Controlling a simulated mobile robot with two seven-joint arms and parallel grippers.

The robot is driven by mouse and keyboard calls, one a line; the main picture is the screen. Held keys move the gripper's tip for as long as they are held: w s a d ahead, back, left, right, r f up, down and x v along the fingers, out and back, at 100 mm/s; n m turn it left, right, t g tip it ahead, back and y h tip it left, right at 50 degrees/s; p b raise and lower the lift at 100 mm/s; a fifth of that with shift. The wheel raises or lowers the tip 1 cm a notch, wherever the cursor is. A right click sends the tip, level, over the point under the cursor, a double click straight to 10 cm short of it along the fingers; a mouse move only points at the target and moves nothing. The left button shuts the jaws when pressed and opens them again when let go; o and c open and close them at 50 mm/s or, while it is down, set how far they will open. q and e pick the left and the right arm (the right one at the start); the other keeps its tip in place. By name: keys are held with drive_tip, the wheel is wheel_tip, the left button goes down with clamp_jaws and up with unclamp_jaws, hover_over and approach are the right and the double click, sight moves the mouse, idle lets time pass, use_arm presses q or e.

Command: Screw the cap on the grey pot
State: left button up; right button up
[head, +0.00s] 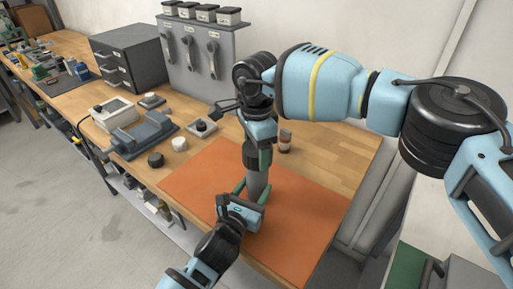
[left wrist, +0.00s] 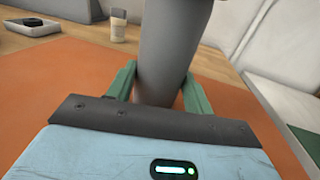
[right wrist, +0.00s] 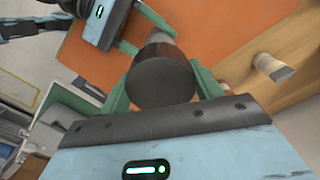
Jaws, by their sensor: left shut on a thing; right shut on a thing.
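The grey pot (head: 258,184) is upright over the orange mat (head: 200,185). My left gripper (head: 251,192) is shut around its lower part; the left wrist view shows the pot (left wrist: 172,45) between green fingers. My right gripper (head: 258,156) points down above the pot. In the right wrist view it is shut on a dark round cap (right wrist: 162,82), in line with the pot beneath. The cap is mostly hidden by the fingers in the head view. I cannot tell whether it touches the pot's rim or is threaded on.
A drawer cabinet (head: 130,55) stands at the back. The mat's right side is clear.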

drive_tip(key=shift+f, duration=0.55)
idle(0.4)
